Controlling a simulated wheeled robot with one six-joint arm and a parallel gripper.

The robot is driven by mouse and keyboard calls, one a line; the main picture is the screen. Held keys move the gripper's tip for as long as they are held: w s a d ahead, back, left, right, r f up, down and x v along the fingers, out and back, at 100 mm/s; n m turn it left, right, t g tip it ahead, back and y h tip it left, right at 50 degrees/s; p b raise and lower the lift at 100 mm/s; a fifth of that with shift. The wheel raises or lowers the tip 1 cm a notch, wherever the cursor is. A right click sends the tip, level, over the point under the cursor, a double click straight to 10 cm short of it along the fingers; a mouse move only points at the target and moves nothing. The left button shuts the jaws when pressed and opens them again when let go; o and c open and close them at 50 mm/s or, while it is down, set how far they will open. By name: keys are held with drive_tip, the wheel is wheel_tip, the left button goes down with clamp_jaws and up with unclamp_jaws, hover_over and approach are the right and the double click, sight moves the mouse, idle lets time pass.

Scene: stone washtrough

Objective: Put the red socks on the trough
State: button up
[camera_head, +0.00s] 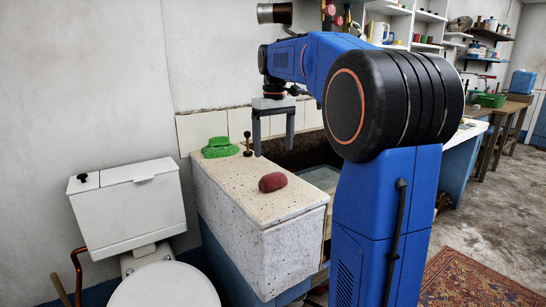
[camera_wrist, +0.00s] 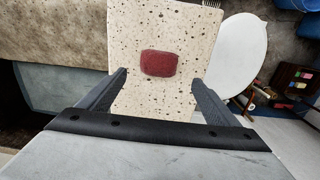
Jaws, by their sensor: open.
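The red socks (camera_head: 272,182) are a dark red rolled bundle lying on the speckled stone ledge of the trough (camera_head: 240,187). In the wrist view the red socks (camera_wrist: 159,63) rest on the pale ledge (camera_wrist: 125,35), between and beyond my two fingers. My gripper (camera_head: 273,148) is open and empty, fingers pointing down, above the ledge and apart from the socks. In the wrist view my gripper (camera_wrist: 158,88) shows both fingers spread wide, with nothing between their tips. The trough's basin is partly hidden by my arm in the head view.
A white toilet (camera_head: 130,210) stands left of the trough. A patterned rug (camera_head: 470,280) lies on the floor at right. The ledge's front part is clear.

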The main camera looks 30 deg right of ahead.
drive_tip(key=shift+r, duration=0.5)
drive_tip(key=s+a+f+t, duration=0.1)
drive_tip(key=s+a+f, duration=0.35)
drive_tip(key=s, duration=0.35)
drive_tip(key=s+a+f+t, duration=0.1)
drive_tip(key=s+a+f, duration=0.2)
drive_tip(key=s+a, duration=0.4)
drive_tip(key=s+a+f+t, duration=0.1)
drive_tip(key=s+a+f, duration=0.1)
drive_tip(key=s+f, duration=0.5)
drive_tip(key=s+a+f+t, duration=0.1)
drive_tip(key=s+a+f, duration=0.1)
drive_tip(key=s+f, duration=0.5)
drive_tip(key=shift+s+a+t, duration=0.25)
drive_tip(key=shift+s+t, duration=0.15)
drive_tip(key=shift+s, duration=0.25)
